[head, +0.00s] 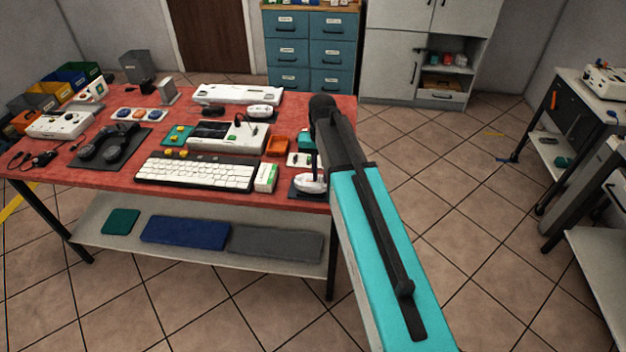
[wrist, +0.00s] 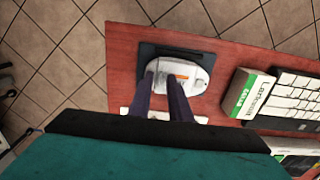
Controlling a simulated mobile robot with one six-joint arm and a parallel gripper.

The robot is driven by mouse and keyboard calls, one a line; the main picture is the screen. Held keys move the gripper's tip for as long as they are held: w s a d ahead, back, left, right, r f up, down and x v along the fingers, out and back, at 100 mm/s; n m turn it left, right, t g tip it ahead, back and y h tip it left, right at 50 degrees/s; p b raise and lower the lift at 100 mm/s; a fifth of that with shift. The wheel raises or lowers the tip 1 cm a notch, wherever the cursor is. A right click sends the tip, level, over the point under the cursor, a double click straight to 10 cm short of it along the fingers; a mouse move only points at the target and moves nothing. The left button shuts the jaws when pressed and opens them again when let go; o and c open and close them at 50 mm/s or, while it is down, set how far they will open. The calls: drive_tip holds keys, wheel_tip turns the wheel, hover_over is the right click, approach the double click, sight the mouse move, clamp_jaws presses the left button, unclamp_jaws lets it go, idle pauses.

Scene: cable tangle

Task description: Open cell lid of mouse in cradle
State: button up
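The white mouse (wrist: 197,74) sits on a dark cradle (wrist: 158,49) near the edge of the red bench in the wrist view. An orange label shows on its upper face. I cannot make out whether its cell lid is open or shut. In the head view the mouse (head: 311,183) lies at the bench's front right corner. My gripper (wrist: 164,79) has its two dark fingers apart, with their tips over or at the mouse's near side. I cannot tell whether they touch it. In the head view my arm hides part of this area.
A white and green box (wrist: 248,94) and a white keyboard (wrist: 292,100) stand to the right in the wrist view. An orange tray (head: 277,146) and a white console (head: 227,137) lie farther back. Open tiled floor lies beyond the bench's right edge.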

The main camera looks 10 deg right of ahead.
drive_tip(key=shift+s+f, duration=0.1)
idle(0.6)
clamp_jaws()
